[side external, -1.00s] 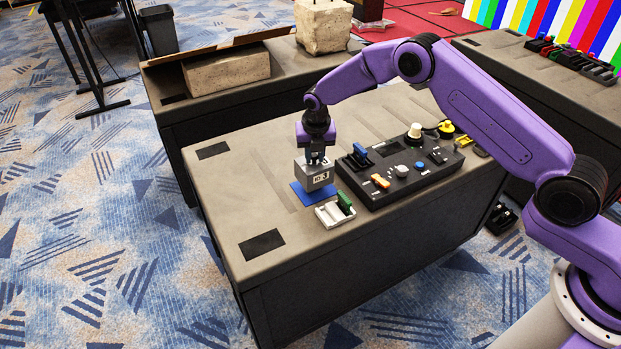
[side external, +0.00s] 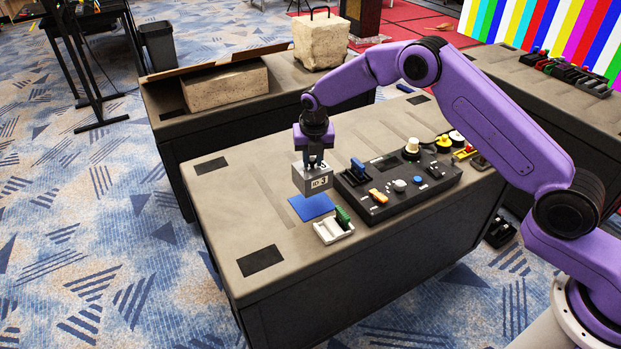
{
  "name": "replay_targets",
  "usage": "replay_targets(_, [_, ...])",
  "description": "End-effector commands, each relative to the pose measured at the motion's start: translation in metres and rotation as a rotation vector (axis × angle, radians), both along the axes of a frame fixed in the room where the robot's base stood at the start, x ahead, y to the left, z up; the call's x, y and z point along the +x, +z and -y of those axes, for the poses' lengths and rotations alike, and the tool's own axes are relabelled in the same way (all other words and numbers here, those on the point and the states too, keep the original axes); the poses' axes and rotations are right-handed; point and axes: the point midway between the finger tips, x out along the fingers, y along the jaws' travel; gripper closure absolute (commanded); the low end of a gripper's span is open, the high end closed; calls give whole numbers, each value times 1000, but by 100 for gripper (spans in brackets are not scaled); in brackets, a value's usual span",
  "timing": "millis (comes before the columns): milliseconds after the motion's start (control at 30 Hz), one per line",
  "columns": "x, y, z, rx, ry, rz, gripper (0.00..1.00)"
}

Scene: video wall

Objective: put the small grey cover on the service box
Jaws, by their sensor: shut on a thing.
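My gripper (side external: 315,163) is shut on a small grey box-shaped piece (side external: 315,181) marked "ID 3", which I take to be the cover. It hangs upright over a blue mat (side external: 311,207); a gap below it seems to show. A white open tray (side external: 328,236) with a green part (side external: 343,217) in it stands just right of the mat, towards the near edge. A dark control panel (side external: 400,193) with coloured knobs and switches lies to the right. I cannot tell which thing is the service box.
The bench (side external: 222,215) is clear left of the mat, apart from flat black plates. Yellow and red parts (side external: 463,153) lie beyond the panel.

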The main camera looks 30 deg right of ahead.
Motion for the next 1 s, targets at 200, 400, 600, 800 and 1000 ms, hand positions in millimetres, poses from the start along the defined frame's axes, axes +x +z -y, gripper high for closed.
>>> replay_targets(200, [1,61,0,3,0,7,93])
replay_targets(400, [1,100,0,2,-1,5,93])
replay_targets(600, [1,104,36,1,-4,-2,93])
replay_targets(800, [-1,104,84,2,-6,-1,93])
replay_targets(1000, [-7,104,129,1,-4,-1,93])
